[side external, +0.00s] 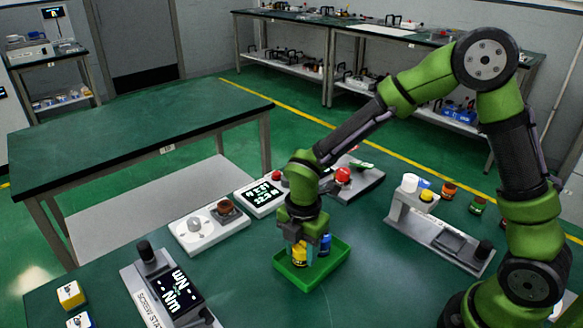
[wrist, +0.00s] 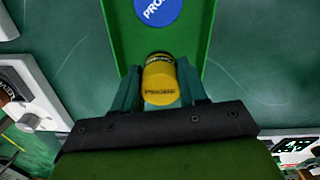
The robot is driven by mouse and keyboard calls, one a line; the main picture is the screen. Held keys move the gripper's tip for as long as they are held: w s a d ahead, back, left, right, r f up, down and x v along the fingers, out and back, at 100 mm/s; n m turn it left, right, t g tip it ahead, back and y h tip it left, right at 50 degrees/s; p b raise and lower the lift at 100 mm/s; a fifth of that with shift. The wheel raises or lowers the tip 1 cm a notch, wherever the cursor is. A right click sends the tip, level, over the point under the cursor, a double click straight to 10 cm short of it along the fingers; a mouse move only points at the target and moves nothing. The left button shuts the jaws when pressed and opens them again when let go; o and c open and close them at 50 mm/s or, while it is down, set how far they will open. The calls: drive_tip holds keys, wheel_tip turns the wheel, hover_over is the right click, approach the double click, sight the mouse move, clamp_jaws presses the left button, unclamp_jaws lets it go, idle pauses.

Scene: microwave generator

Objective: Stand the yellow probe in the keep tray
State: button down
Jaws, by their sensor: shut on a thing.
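The yellow probe (side external: 299,254) is a short cylinder, held upright between the fingers of my gripper (side external: 302,246) over the left part of the green tray (side external: 312,285). The wrist view shows the yellow probe (wrist: 160,80) between the two fingertips of my gripper (wrist: 160,90), with dark lettering on its end. My gripper is shut on it. A blue probe (side external: 325,243) stands in the tray just to the right; its round labelled top (wrist: 158,8) shows in the wrist view. I cannot tell whether the yellow probe's base touches the tray floor.
A white unit with a knob (side external: 208,230) and a display box (side external: 262,196) lie behind the tray. A screw station (side external: 170,290) stands at left, and a grey fixture (side external: 440,235) at right. Two small blocks (side external: 70,295) lie at front left.

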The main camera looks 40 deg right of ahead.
drive_tip(key=shift+f, duration=1)
drive_tip(key=shift+f, duration=0.1)
drive_tip(key=c, duration=0.6)
unclamp_jaws()
drive_tip(key=shift+f, duration=0.1)
